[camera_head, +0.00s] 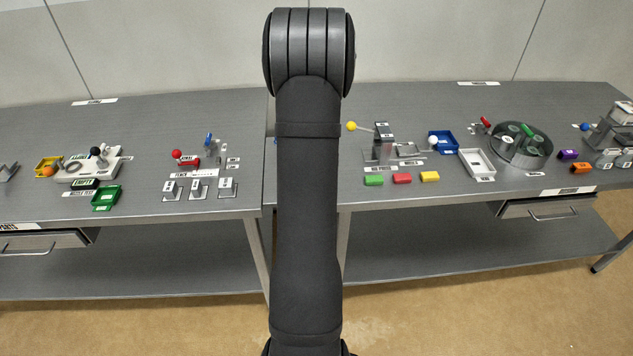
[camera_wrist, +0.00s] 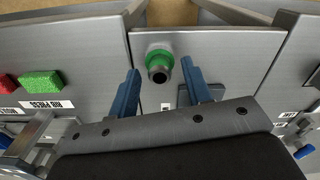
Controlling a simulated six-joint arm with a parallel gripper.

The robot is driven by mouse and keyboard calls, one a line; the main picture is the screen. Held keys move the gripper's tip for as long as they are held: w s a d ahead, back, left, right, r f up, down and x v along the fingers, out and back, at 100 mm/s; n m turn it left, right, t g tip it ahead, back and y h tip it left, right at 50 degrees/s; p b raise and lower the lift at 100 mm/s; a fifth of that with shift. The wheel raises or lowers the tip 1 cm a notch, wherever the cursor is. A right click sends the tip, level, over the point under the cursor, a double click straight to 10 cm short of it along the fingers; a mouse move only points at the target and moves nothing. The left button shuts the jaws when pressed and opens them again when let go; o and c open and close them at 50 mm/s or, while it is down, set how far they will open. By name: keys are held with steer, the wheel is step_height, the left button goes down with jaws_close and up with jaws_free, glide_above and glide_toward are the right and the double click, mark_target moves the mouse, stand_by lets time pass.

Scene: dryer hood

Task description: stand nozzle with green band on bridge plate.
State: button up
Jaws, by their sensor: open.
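The nozzle with the green band (camera_wrist: 159,58) shows in the wrist view, its dark round open end towards the camera. It looks upright on a grey metal surface. My gripper (camera_wrist: 160,68) is open, its two blue fingers one on either side of the nozzle in the picture, with a gap to each. I cannot tell how far the fingertips are above the surface. The grey panel (camera_wrist: 235,55) around the nozzle has seams at its sides; I cannot tell whether it is the bridge plate. In the head view my arm hides the nozzle and gripper.
A small grey bracket (camera_wrist: 184,97) stands close to the right finger in the wrist view. Green (camera_head: 373,180), red (camera_head: 402,179) and yellow (camera_head: 430,176) blocks lie right of my arm. Small labelled stands (camera_head: 198,190) are to its left. The table's front edge is near the nozzle.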

step_height(320, 180, up, 11)
steer(key=shift+r, duration=0.15)
stand_by(0.4)
step_height(320, 180, down, 12)
steer(key=shift+r, duration=1.85)
steer(key=shift+f, duration=0.15)
